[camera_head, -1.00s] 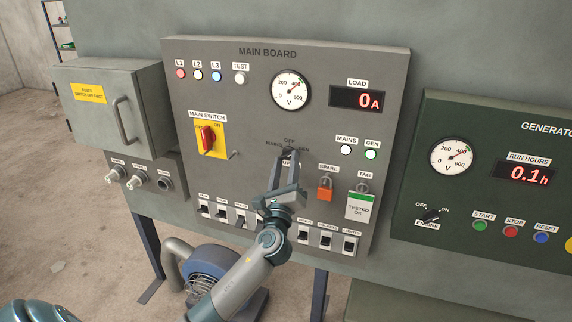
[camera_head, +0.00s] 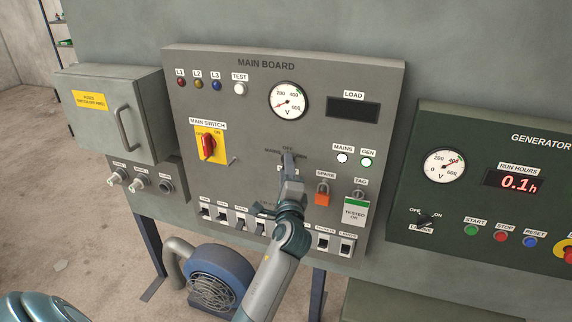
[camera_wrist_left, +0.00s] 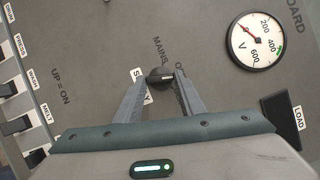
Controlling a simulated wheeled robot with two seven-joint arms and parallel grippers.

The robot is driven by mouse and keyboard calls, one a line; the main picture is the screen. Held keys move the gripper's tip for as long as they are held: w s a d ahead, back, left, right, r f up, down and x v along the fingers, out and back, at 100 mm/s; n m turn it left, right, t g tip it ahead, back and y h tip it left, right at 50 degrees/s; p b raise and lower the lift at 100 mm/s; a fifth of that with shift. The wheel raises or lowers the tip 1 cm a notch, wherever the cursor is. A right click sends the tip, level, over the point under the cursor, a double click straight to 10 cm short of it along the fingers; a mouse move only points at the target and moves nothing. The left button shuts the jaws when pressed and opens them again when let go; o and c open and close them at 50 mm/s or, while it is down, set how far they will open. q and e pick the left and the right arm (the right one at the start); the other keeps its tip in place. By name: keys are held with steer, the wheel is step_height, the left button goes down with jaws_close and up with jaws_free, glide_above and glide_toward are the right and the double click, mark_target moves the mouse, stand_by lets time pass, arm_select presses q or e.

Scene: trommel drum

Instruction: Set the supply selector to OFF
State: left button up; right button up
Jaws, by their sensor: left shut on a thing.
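The supply selector (camera_wrist_left: 160,76) is a small dark round knob with a light pointer mark, on the grey main board (camera_head: 385,100). In the wrist view its mark points right, roughly towards the partly covered OFF lettering; the MAINS lettering is beside it. My left gripper (camera_wrist_left: 161,82) is shut on the knob, one finger on each side. In the head view the left gripper (camera_head: 288,160) reaches up to the selector from below, and its fingers hide most of the knob. My right gripper is not in view.
The red main switch (camera_head: 208,147) on its yellow plate is left of the selector. An orange padlock (camera_head: 322,197) and a tag (camera_head: 355,212) are close on the right. Breakers (camera_head: 222,212) line the board's bottom. The MAINS (camera_head: 342,158) and GEN (camera_head: 367,162) lamps look lit.

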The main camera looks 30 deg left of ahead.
arm_select(q)
steer(key=shift+r+n+g+p, duration=0.15)
steer(key=shift+n+g+p, duration=0.35)
steer(key=shift+n+p, duration=0.55)
steer(key=shift+n, duration=0.25)
steer(key=o, duration=1)
steer(key=shift+o, duration=0.2)
steer(key=shift+s, duration=0.1)
